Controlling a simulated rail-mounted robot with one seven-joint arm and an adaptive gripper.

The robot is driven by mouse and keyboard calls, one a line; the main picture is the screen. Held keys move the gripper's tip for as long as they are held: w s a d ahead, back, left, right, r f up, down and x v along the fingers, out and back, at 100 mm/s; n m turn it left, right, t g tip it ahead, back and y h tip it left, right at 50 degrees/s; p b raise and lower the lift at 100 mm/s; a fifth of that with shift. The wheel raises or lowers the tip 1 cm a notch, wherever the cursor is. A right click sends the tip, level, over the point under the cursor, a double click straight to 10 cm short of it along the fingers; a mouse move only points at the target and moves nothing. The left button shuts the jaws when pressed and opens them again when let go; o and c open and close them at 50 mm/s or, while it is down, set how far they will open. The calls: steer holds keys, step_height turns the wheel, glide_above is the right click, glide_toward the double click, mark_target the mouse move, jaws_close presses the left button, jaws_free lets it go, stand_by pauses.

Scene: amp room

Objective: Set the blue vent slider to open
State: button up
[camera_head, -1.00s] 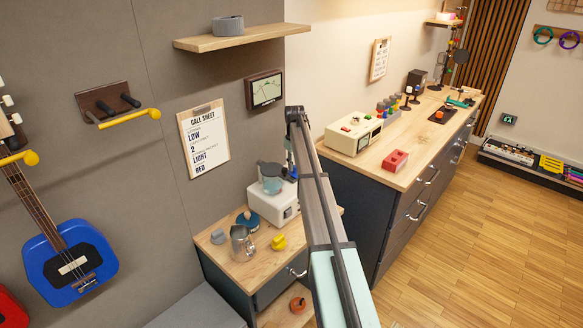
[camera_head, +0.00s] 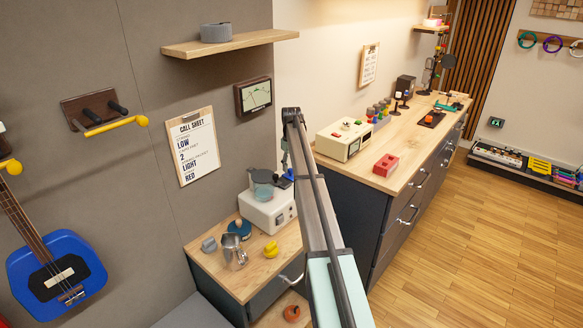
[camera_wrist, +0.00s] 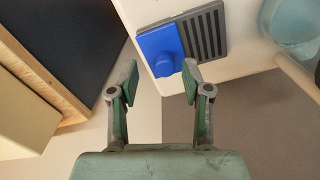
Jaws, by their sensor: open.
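The blue vent slider (camera_wrist: 160,48) is a flat blue plate with a round knob in the wrist view. It sits over the left part of a dark grey slatted vent (camera_wrist: 205,35), with the slats at its right uncovered. The vent is on the pale surface of a white machine, seen in the head view (camera_head: 268,209). My gripper (camera_wrist: 160,74) is open and empty. Its two fingers stand apart on either side of the knob, the right fingertip close to it in the picture; I cannot tell whether they touch. My arm hides much of the gripper in the head view.
A teal-grey jug (camera_head: 262,184) stands on the machine. The wooden cabinet top (camera_head: 238,275) also holds a metal pitcher (camera_head: 233,252) and a yellow object (camera_head: 271,249). A long counter (camera_head: 405,150) with a cream radio-like box (camera_head: 342,140) stands at the right. The wooden floor is clear.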

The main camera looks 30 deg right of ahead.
step_height(320, 180, up, 12)
steer(key=shift+f, duration=0.25)
steer(key=shift+f, duration=0.1)
stand_by(0.4)
